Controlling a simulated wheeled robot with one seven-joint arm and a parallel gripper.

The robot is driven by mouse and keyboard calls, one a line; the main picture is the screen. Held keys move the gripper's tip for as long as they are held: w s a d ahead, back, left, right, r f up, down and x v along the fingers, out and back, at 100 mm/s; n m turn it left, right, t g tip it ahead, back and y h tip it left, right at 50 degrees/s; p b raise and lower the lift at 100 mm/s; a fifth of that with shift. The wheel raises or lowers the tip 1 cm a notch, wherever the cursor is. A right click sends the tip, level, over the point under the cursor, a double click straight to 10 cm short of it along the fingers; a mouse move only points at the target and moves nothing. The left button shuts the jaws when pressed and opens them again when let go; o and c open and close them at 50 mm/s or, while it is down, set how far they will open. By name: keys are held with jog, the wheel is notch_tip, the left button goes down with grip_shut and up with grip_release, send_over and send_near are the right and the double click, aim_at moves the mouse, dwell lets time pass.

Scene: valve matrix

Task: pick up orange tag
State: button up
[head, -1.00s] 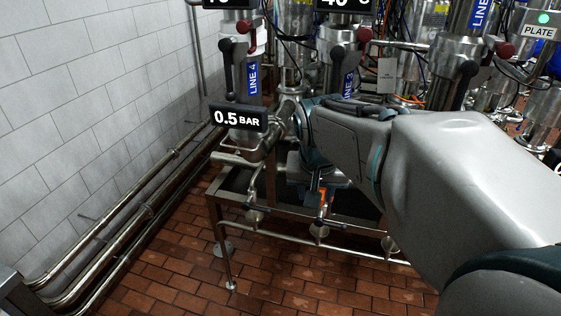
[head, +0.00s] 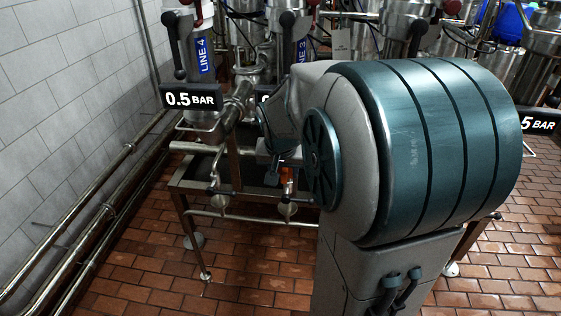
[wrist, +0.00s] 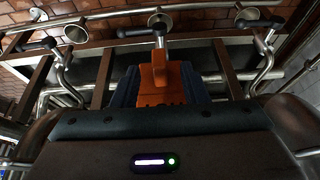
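The orange tag (wrist: 160,82) is in the middle of the wrist view, with dark lettering on its lower part. Its narrow upper end meets a valve with a dark handle (wrist: 160,27); I cannot tell whether it hangs from it. My gripper's blue-grey fingers (wrist: 160,90) stand on both sides of the tag, with no clear gap showing. Whether they press on it is not clear. In the head view only a small orange patch of the tag (head: 288,182) shows, beside my gripper (head: 278,168) and partly hidden by my arm.
A metal frame (head: 184,222) with pipes and small valves surrounds the tag. A 0.5 BAR display (head: 191,98) hangs at the left. Wall pipes (head: 92,205) run along the left. The brick floor (head: 240,275) in front is clear.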

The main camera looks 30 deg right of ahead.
jog(key=shift+x, duration=1.2)
grip_shut()
jog(key=shift+r, duration=0.15)
